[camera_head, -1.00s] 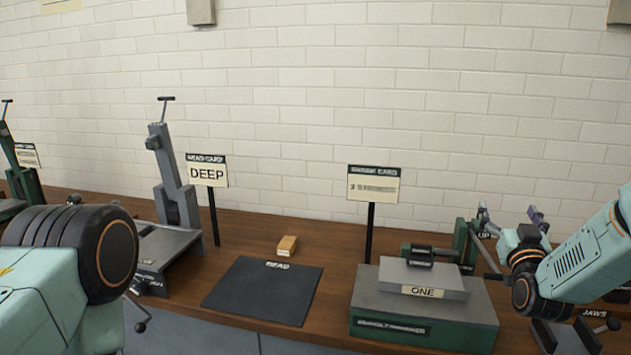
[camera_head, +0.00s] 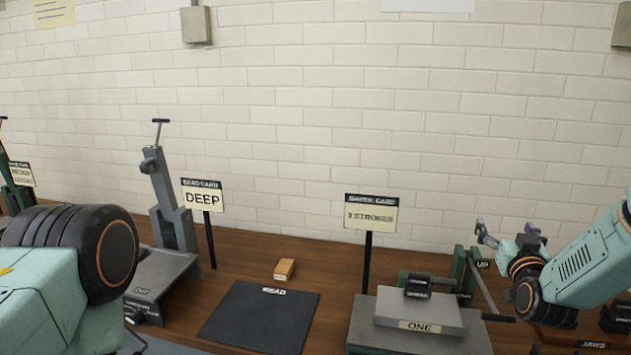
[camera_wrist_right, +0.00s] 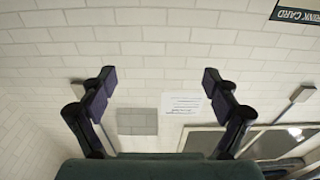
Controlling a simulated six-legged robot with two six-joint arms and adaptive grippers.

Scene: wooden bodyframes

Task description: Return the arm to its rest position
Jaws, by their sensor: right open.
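My right gripper (camera_head: 508,240) is at the right of the head view, at the end of my teal arm, above the bench's right side. In the right wrist view its two dark purple fingers (camera_wrist_right: 158,88) stand wide apart with nothing between them, facing a white brick wall. My left arm shows at the left edge of the head view as a teal link and a black ringed joint. My left gripper is not in the frame.
A wooden bench (camera_head: 330,262) holds a black mat (camera_head: 260,318), a small wooden block (camera_head: 285,269), a grey press (camera_head: 172,205), a "DEEP" card (camera_head: 203,197), a "3 STROKES" card (camera_head: 371,215) and a grey-and-green "ONE" block (camera_head: 420,318). A green-framed device (camera_head: 470,265) stands near my right gripper.

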